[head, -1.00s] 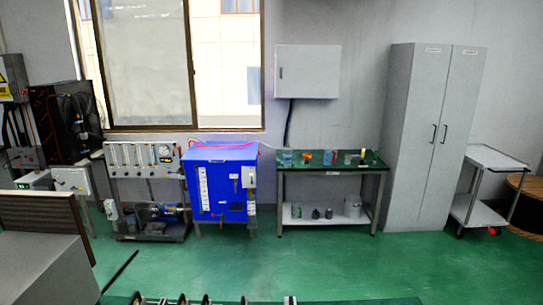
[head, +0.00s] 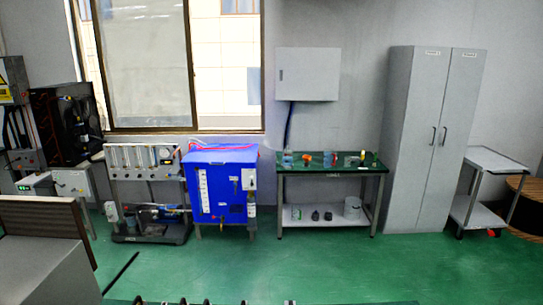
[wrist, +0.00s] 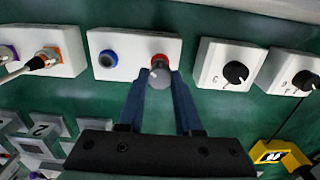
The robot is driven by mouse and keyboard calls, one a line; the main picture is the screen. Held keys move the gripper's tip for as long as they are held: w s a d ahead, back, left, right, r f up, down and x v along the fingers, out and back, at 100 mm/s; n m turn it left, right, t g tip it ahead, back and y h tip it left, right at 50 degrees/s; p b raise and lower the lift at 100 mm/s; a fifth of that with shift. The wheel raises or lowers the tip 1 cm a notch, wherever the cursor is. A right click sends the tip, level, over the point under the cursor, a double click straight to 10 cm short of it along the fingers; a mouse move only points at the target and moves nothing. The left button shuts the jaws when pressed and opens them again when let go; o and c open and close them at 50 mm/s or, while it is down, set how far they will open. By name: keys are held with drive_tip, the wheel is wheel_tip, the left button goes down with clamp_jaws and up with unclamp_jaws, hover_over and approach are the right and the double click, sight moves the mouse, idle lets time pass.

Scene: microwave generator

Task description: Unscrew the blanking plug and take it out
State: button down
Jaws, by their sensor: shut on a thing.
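In the wrist view, my gripper (wrist: 157,86) has its two blue fingers on either side of a round grey plug (wrist: 158,75) and is shut on it. The plug sits in front of a red-ringed port (wrist: 159,60) on the right part of a white block (wrist: 135,46). The fingers hide part of the plug's sides, and I cannot tell how deep its thread sits in the port. A blue-ringed port (wrist: 108,58) is on the same block to the left. My gripper is not in the head view.
White blocks with black knobs (wrist: 236,72) stand to the right of the port block. A block with an orange-ringed port (wrist: 48,58) and a cable is at the left. A yellow piece (wrist: 278,157) lies lower right. The head view shows a blue cabinet (head: 220,185) and a bench (head: 333,169) across the room.

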drive_tip(key=shift+r+p, duration=1.85)
drive_tip(key=shift+r, duration=0.15)
